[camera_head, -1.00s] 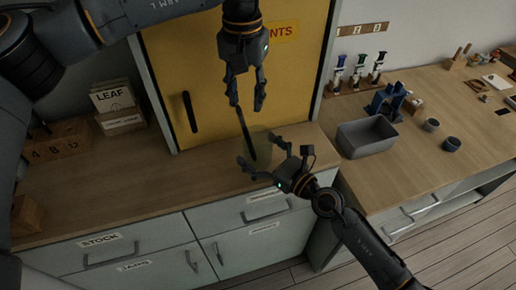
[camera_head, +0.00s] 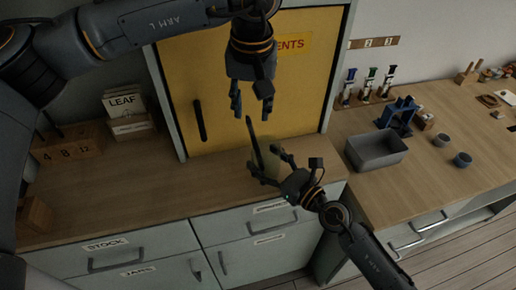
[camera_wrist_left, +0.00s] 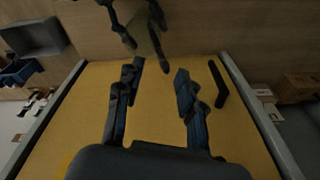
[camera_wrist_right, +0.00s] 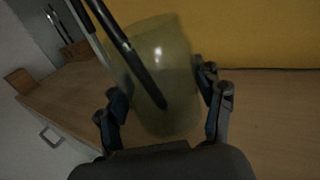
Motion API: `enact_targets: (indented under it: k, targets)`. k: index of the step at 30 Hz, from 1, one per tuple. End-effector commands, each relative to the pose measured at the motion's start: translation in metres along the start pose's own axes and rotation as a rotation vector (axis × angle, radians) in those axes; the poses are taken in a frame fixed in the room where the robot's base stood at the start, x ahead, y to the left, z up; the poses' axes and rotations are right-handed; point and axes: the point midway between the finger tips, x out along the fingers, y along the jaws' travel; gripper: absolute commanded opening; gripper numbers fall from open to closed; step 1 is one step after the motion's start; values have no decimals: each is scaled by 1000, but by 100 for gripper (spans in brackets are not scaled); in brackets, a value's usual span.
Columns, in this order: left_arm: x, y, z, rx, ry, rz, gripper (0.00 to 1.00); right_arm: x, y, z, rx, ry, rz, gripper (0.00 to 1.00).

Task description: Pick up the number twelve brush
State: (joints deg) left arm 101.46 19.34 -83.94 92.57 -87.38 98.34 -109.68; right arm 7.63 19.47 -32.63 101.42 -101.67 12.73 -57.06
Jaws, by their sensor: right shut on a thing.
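A dark, slim brush (camera_head: 256,143) leans in a translucent yellowish jar (camera_wrist_right: 170,60); no number is legible on it. My right gripper (camera_head: 266,165) is shut around the jar above the counter, and its fingers also show either side of the jar in the right wrist view (camera_wrist_right: 165,108). My left gripper (camera_head: 252,112) points down from above, open and empty, with the brush's upper end just below and between its fingertips. In the left wrist view the open fingers (camera_wrist_left: 157,80) face the brush (camera_wrist_left: 160,50).
A wooden number block (camera_head: 67,146) and a LEAF box (camera_head: 124,101) stand at the left of the counter (camera_head: 110,190). A yellow cabinet door (camera_head: 215,95) is close behind my grippers. A grey bin (camera_head: 377,153) stands on the right bench.

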Motion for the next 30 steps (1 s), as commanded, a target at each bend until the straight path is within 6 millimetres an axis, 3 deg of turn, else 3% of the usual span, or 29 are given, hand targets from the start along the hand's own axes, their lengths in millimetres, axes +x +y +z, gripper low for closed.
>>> enact_targets:
  k: [6, 14, 24, 30]
  targets:
    - [-21, -8, 14, -291, 180, 26, 38, 0, 0, 0, 0, 1, -1, 26]
    - [-36, -12, 21, -497, 297, 91, 38, 0, 0, 0, 0, 1, 0, 26]
    - [15, -2, 12, -474, 270, 93, 38, 0, 0, 0, 0, 0, 0, 26]
    - [32, -1, 7, -472, 272, 94, 38, 0, 0, 0, 0, 0, 0, 26]
